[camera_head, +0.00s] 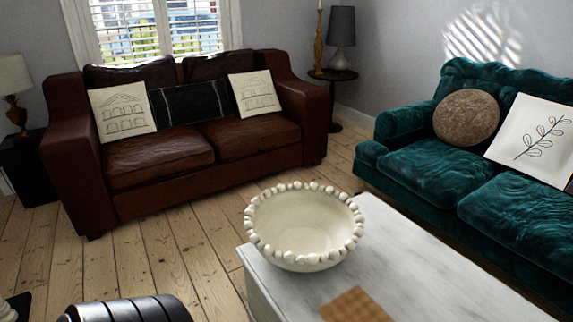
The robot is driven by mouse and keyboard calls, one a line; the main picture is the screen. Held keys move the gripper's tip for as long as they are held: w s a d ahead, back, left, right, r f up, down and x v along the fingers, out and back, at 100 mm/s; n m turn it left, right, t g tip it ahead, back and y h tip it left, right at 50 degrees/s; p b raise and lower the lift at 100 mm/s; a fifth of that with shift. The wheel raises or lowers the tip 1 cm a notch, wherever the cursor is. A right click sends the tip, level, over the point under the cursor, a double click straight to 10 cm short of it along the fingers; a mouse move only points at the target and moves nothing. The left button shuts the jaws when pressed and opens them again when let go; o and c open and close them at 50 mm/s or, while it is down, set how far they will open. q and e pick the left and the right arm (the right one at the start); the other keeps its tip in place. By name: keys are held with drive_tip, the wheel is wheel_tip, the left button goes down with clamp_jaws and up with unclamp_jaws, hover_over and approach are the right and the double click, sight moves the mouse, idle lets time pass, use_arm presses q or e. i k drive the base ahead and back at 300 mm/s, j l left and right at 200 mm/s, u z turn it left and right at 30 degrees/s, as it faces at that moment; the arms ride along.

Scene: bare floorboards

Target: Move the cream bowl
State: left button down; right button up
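The cream bowl (303,262) stands upright on the near left end of a white table (432,262). Its rim is ringed with round beads and its inside looks empty. The bowl's left side reaches close to the table's left edge. Neither gripper shows in the head view. A dark, ribbed piece at the bottom left looks like part of my own arm, well to the left of the bowl and apart from it.
A woven brown mat (354,306) lies on the table in front of the bowl. A brown leather sofa (190,190) stands behind, and a teal sofa (420,178) stands to the right. Bare floorboards (165,250) are open left of the table.

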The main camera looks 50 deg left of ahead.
sight(306, 229)
drive_tip(key=u, duration=1.45)
drive_tip(key=k, duration=0.5)
